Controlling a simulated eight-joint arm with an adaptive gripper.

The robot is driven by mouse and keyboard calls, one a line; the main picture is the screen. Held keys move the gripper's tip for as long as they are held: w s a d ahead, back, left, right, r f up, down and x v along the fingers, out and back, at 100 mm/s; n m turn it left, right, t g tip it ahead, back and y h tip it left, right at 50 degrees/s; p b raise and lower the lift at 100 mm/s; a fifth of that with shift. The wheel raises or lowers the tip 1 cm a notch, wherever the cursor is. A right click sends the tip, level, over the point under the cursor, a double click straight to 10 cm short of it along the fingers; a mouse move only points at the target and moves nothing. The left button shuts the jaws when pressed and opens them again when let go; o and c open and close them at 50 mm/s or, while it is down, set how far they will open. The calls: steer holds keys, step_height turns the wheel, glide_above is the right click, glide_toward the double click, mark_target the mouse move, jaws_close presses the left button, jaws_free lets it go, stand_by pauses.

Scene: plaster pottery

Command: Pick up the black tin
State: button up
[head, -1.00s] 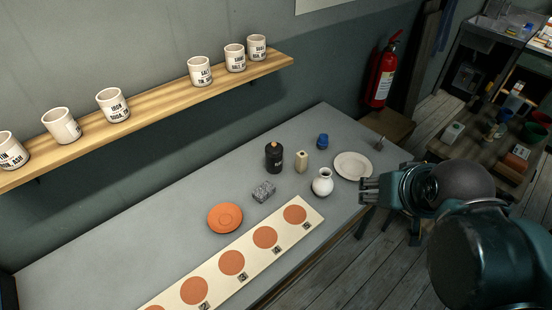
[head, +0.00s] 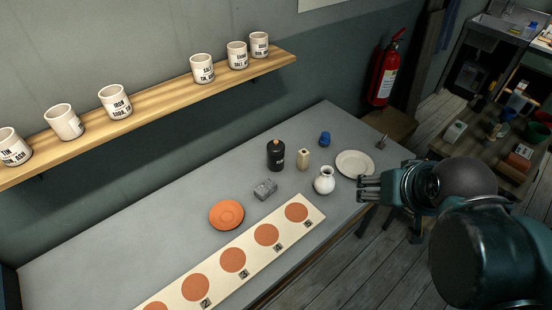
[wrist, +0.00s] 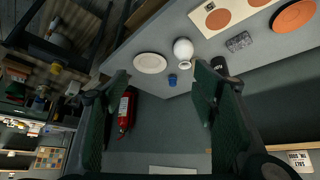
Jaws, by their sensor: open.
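The black tin (head: 275,156) stands upright on the grey table, a dark cylinder with a tan knob on top and a pale label. In the wrist view the black tin (wrist: 219,66) shows beyond the right finger, which partly hides it. My gripper (head: 368,188) is at the table's right front edge, beside the white plate and well to the right of the tin. In the wrist view my gripper (wrist: 155,95) has its two fingers wide apart with nothing between them.
A cream block (head: 303,159), a white vase (head: 324,181), a blue item (head: 324,138) and a white plate (head: 355,164) stand near the tin. A grey speckled block (head: 265,190), an orange saucer (head: 227,215) and a sample strip (head: 255,262) lie in front. A shelf (head: 155,115) holds cups above.

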steer(key=w, duration=0.2)
steer(key=n+g+p, duration=0.2)
steer(key=n+g, duration=0.3)
steer(key=n, duration=0.8)
glide_above(277, 142)
steer(key=s+d, duration=0.6)
steer(key=d, duration=0.3)
step_height(277, 142, down, 8)
steer(key=w+a+f+n, duration=0.1)
steer(key=w+a+f, duration=0.1)
steer(key=a+f, duration=0.1)
steer(key=w+a+f+n+g, duration=0.1)
steer(key=w+a+f, duration=0.1)
steer(key=a+f, duration=0.1)
steer(key=w+a+f+n, duration=0.2)
steer(key=a+f, duration=0.1)
steer(key=f, duration=0.2)
steer(key=shift+w+f+g, duration=0.1)
steer(key=shift+f+g, duration=0.1)
steer(key=shift+g, duration=0.2)
steer(key=shift+w+a+f, duration=0.15)
steer(key=shift+a+f, duration=0.25)
steer(key=shift+f, duration=0.15)
steer(key=shift+f, duration=1.3)
